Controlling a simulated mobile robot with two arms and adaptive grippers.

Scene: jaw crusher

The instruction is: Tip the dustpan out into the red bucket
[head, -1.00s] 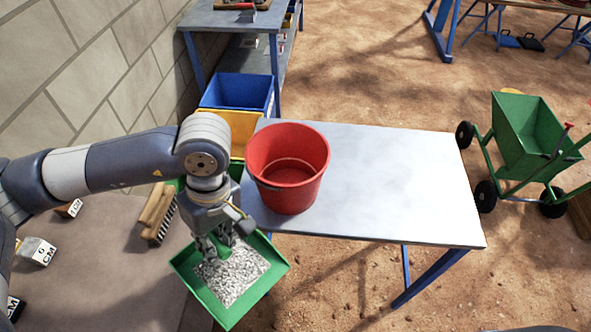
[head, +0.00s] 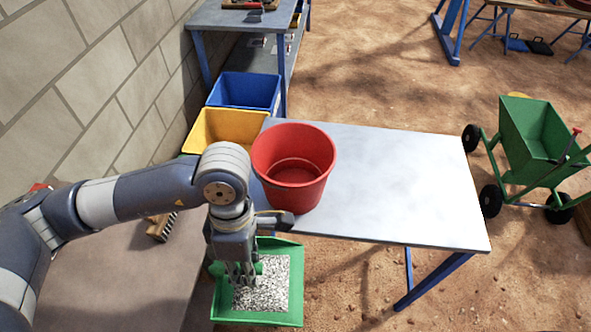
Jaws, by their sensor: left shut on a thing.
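The red bucket (head: 293,170) stands upright on the left end of the grey metal table (head: 400,190). What shows of its inside is empty. My left gripper (head: 241,272) is shut on the green dustpan (head: 292,312) near its handle, most of which the fingers hide. The dustpan is left of and in front of the table, apart from the bucket. It looks roughly level and carries grey-white gravel (head: 262,286). My right gripper is not in the head view.
A yellow bin (head: 224,128) and a blue bin (head: 246,91) stand behind the bucket, along the block wall. A brush (head: 160,227) lies on the brown surface at left, partly behind my arm. The table right of the bucket is clear. A green wheeled cart (head: 530,145) stands beyond it.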

